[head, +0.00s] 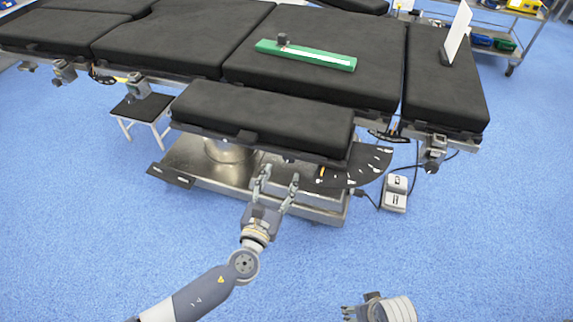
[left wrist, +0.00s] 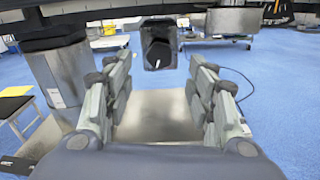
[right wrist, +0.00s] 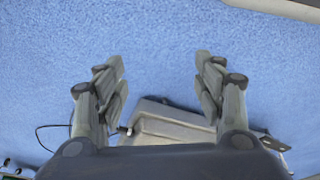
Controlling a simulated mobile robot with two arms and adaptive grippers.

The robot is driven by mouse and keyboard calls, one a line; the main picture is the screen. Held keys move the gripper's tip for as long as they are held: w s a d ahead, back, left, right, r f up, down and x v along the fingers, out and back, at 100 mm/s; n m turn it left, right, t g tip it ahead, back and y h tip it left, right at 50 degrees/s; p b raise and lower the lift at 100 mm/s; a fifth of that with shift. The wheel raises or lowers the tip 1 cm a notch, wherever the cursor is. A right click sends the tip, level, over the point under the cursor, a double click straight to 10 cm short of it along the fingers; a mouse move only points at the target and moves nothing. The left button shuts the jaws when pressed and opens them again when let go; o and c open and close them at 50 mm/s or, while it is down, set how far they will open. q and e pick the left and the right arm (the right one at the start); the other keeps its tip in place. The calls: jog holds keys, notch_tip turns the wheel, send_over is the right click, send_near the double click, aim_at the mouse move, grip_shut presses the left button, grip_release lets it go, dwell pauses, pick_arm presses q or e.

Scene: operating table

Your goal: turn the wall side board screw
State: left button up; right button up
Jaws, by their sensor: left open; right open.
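The padded black side board (head: 265,118) runs along the near edge of the operating table. A black knob-like part (left wrist: 158,45), probably a board screw, hangs under an edge in the left wrist view, ahead of and slightly above my left fingertips. I cannot tell for sure which screw it is. My left gripper (head: 278,177) is open and empty just below the side board's near edge, its fingers apart from the knob. My right gripper (head: 358,311) is low at the bottom of the head view, open and empty. In the right wrist view its fingers (right wrist: 160,75) are over blue floor.
The metal table base (head: 195,162) stands under the board. A dark fan-shaped plate (head: 368,165) juts out to the right of my left gripper. A foot pedal (head: 396,192) with a cable lies on the floor. A green strip (head: 318,58) lies on the table. The near floor is clear.

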pick_arm(q)
jog(key=x, duration=0.6)
jog(key=shift+w+b, duration=0.2)
jog(key=shift+b, duration=0.15)
pick_arm(e)
notch_tip(320, 180, up, 3)
jog(key=shift+w+f, duration=0.15)
pick_arm(q)
jog(key=shift+c, duration=0.2)
jog(key=c, duration=1)
